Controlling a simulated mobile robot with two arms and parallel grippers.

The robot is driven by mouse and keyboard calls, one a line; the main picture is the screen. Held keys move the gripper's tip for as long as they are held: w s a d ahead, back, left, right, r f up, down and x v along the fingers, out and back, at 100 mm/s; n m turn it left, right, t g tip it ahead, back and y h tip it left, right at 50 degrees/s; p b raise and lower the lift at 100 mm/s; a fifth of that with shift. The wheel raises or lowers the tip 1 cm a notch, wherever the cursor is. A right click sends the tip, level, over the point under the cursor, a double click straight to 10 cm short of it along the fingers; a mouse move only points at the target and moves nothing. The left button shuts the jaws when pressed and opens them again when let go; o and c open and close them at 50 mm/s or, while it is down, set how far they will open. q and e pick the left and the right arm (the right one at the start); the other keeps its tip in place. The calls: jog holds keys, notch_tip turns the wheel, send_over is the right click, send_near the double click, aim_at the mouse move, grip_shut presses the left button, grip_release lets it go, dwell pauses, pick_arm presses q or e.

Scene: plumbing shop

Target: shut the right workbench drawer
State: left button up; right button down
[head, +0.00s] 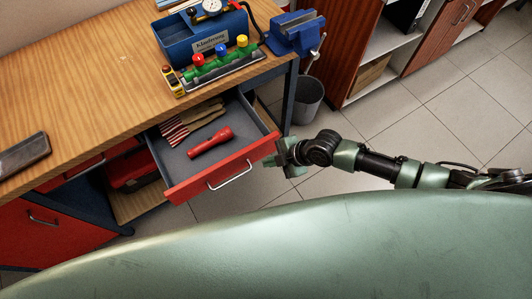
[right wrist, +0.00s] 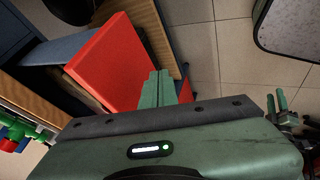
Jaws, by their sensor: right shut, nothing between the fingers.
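The right workbench drawer (head: 221,172) is pulled out, with a red front, silver handle and grey inside. It holds a red flashlight (head: 210,142) and striped work gloves (head: 190,120). In the right wrist view its red front (right wrist: 115,65) lies left of the fingers. My right gripper (head: 277,160) is at the right end of the drawer front. Its fingers (right wrist: 157,88) are shut and empty, close beside the red panel; I cannot tell if they touch it. What seems to be my left gripper (right wrist: 277,103) shows small and partly hidden at the right wrist view's edge.
A grey bin (head: 308,96) stands behind the drawer's right side. The tiled floor to the right is clear.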

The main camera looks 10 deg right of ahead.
jog(key=shift+w+a, duration=0.15)
jog(key=shift+w, duration=0.45)
jog(key=shift+w+a, duration=0.15)
jog(key=shift+w, duration=0.4)
pick_arm(q)
jog(key=shift+r, duration=0.4)
